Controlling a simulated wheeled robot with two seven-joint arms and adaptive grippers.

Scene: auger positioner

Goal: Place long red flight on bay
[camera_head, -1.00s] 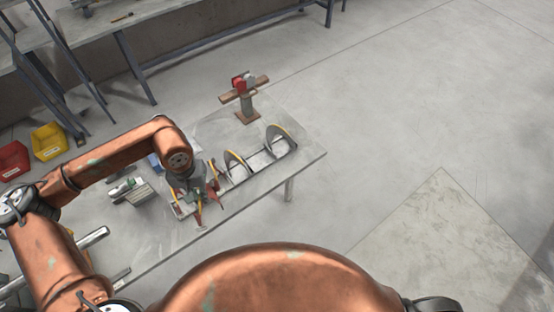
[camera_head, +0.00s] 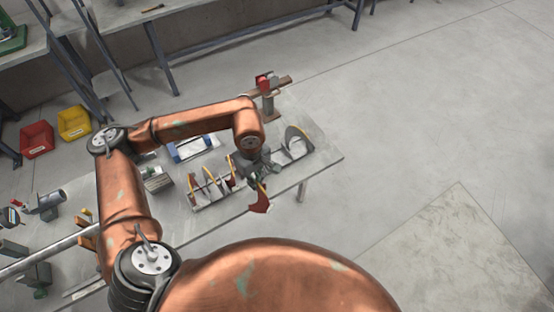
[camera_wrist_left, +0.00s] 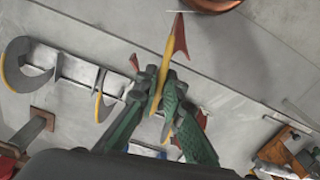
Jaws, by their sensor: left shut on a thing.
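A long metal rack (camera_head: 210,203) with bays stands on the grey table. Thin curved flights with yellow edges (camera_head: 210,180) stand in its left part, and a large grey half-round flight (camera_head: 299,137) stands at its right end. My left gripper (camera_head: 258,181) is over the front of the rack, right of its middle. It is shut on a red flight (camera_head: 261,203) that hangs toward the table's front edge. In the left wrist view the red flight (camera_wrist_left: 180,40) shows a yellow edge between the green fingers (camera_wrist_left: 153,100). My left arm hides part of the rack. My right gripper is not seen.
A post with a wooden crossbar and red part (camera_head: 267,90) stands at the table's back. Red (camera_head: 37,139) and yellow (camera_head: 74,123) bins are on the floor. Floor to the right is clear.

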